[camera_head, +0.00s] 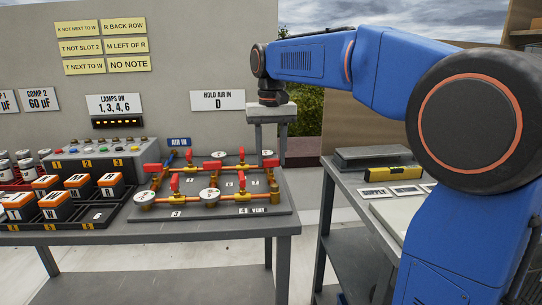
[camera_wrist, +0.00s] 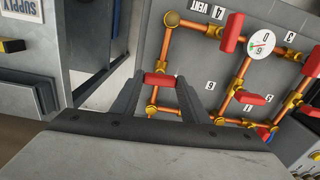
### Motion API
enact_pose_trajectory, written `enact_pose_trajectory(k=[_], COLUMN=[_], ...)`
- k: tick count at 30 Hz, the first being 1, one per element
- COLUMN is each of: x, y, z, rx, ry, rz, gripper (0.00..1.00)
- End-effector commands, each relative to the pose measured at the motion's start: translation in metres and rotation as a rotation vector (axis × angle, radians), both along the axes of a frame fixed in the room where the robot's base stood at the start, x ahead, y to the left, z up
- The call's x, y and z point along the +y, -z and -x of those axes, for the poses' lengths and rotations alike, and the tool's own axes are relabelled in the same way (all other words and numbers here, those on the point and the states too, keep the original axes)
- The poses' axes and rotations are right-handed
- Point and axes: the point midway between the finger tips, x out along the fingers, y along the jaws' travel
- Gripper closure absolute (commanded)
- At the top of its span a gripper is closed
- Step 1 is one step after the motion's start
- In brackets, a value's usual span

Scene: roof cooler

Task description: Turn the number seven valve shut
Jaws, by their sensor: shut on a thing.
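A panel of copper pipes (camera_head: 240,200) with red valve handles and round gauges lies on the table. My gripper (camera_head: 269,148) reaches down at the panel's right back corner. In the wrist view its two grey fingers (camera_wrist: 159,80) are shut on a red valve handle (camera_wrist: 158,80). This handle also shows in the head view (camera_head: 270,162), below the fingers. It appears to lie across its pipe. A number plate (camera_wrist: 209,83) stands beside this pipe, but I cannot read it surely, and I cannot tell whether this is valve seven.
Other red handles (camera_wrist: 232,32) and a gauge (camera_wrist: 262,44) stand close by on the panel. Left of it are orange-and-black blocks (camera_head: 54,204) in a dark tray. A second table (camera_head: 345,205) at the right holds a yellow level (camera_head: 392,173). A sign reads "HOLD AIR IN D" (camera_head: 218,100).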

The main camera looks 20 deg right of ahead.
Motion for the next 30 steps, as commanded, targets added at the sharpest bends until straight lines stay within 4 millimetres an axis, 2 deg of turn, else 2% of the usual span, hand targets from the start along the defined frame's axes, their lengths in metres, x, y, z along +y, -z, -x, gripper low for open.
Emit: enact_pose_trajectory(k=[10,11,12,13,23,26,30], x=[0.000,0.000,0.000,0.000,0.000,0.000,0.000], y=[0.000,0.000,0.000,0.000,-0.002,-0.010,-0.031], z=[0.000,0.000,0.000,0.000,0.000,-0.001,-0.001], rx=[-0.002,-0.002,-0.002,-0.002,-0.001,-0.002,-0.003], ry=[0.001,0.001,0.001,0.001,0.001,0.001,0.001], rz=[0.000,0.000,0.000,0.000,0.000,0.000,-0.001], gripper=[0.82,0.52,0.43,0.41,0.41,0.41,0.41])
